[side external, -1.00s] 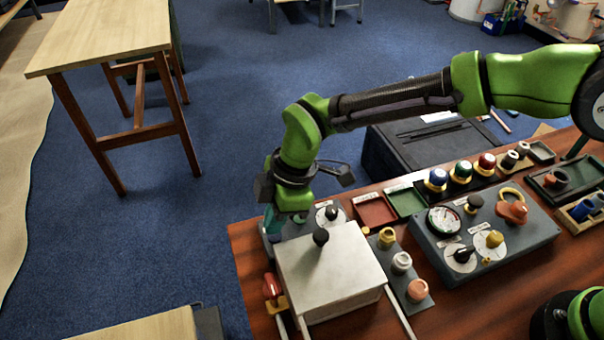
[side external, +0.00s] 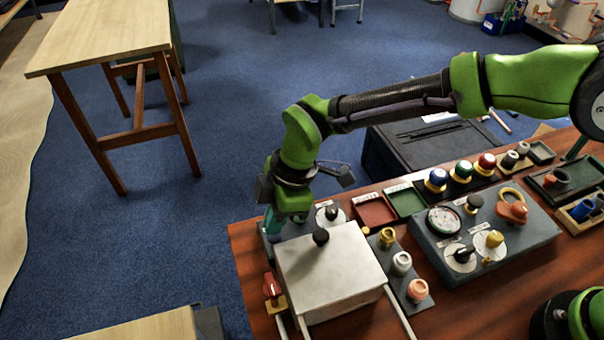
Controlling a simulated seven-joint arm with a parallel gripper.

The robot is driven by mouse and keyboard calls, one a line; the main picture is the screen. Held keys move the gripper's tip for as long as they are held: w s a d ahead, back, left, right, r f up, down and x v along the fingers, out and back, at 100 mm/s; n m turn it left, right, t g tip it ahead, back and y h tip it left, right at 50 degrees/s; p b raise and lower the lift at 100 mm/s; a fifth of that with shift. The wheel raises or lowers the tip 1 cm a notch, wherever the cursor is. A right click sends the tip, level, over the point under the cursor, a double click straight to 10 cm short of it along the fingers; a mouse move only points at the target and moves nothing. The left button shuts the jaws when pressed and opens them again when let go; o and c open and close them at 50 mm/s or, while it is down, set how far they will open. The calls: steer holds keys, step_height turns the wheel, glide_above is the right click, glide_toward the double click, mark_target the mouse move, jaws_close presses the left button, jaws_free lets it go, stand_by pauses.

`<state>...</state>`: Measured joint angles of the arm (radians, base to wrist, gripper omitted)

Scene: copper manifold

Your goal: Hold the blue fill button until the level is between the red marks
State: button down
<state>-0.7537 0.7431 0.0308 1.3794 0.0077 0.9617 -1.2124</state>
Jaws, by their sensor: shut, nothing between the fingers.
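My gripper (side external: 274,222) points down at the table's left end, behind the white box (side external: 330,268). Its fingers are shut with nothing between them; their tips are partly hidden, and I cannot tell what they touch. A teal upright part shows at the fingers, too small to identify. A blue-topped button (side external: 437,178) with a yellow collar stands in a row with a green and a red one, well right of my gripper. I cannot tell whether it is the fill button. No liquid level or red marks can be made out.
The white box has a black knob (side external: 320,237) on top. A red-handled valve (side external: 271,286) stands at its left. A grey panel (side external: 535,232) with a dial and knobs is to the right. Red and green trays (side external: 374,211) lie behind. Blue floor is open to the left.

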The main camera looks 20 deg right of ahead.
steer(key=shift+f, duration=0.95)
stand_by(1.9)
stand_by(2.1)
step_height(320, 180, up, 8)
stand_by(0.8)
steer(key=s+d+r+m+t, duration=0.2)
steer(key=s+d+r+m, duration=0.2)
steer(key=d+m, duration=0.3)
steer(key=s+d+r+m+t+h, duration=0.1)
steer(key=s+d+r+m, duration=0.3)
steer(key=d, duration=1.4)
steer(key=s+d+r+m+t, duration=0.3)
steer(key=s+d+m+t, duration=0.1)
steer(key=d+m, duration=0.7)
steer(key=shift+s+d+r, duration=0.4)
steer(key=shift+d, duration=0.75)
